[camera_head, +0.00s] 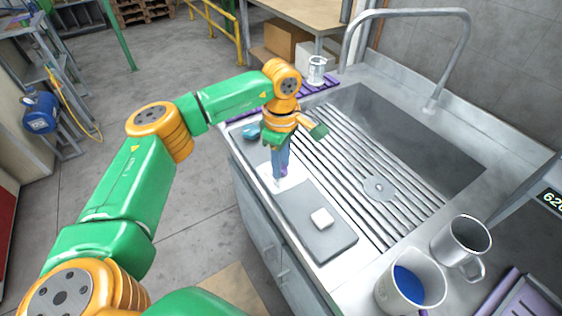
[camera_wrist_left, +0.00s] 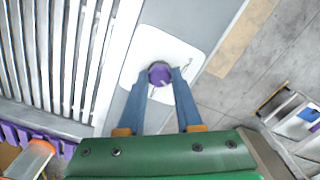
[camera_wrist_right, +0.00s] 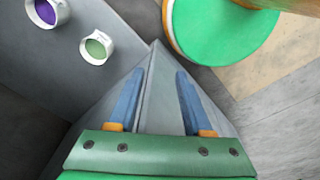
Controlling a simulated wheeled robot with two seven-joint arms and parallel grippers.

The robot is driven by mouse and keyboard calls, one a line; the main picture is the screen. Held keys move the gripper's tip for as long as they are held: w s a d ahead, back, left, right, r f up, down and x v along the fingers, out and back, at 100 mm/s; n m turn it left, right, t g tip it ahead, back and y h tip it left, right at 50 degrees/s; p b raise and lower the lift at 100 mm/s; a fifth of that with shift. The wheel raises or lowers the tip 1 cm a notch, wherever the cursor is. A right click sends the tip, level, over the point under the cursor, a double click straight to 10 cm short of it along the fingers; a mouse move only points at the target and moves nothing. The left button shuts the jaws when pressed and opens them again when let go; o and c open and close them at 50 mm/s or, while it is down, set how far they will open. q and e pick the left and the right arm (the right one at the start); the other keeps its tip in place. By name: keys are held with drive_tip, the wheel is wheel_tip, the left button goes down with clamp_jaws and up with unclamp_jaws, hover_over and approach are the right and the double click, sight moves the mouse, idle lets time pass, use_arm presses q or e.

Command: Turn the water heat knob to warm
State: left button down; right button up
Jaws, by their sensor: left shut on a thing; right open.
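A round purple knob (camera_wrist_left: 160,73) sits on a white plate (camera_wrist_left: 190,52) on the grey counter strip beside the sink. My left gripper (camera_wrist_left: 159,80) points down with its blue fingers shut on the knob, one on each side. In the head view the purple knob (camera_head: 284,171) shows only as a small patch by the fingertips, and the white plate (camera_head: 266,180) lies under them. Faint marks show on the plate, too small to read. My right gripper (camera_wrist_right: 160,72) is open and empty; it does not show in the head view.
The ribbed sink (camera_head: 425,150) with a tall faucet (camera_head: 463,45) lies right of the knob. A small white block (camera_head: 321,217) rests on a grey board (camera_head: 335,243). Two mugs (camera_head: 462,240) (camera_head: 411,280) stand at the front right. A metal cup (camera_head: 316,70) stands on a purple rack behind.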

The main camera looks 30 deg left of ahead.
use_arm(q)
drive_tip(key=c, duration=0.6)
unclamp_jaws()
wheel_tip(320, 180, up, 7)
drive_tip(key=shift+d+r+b, duration=0.1)
drive_tip(key=shift+b, duration=0.5)
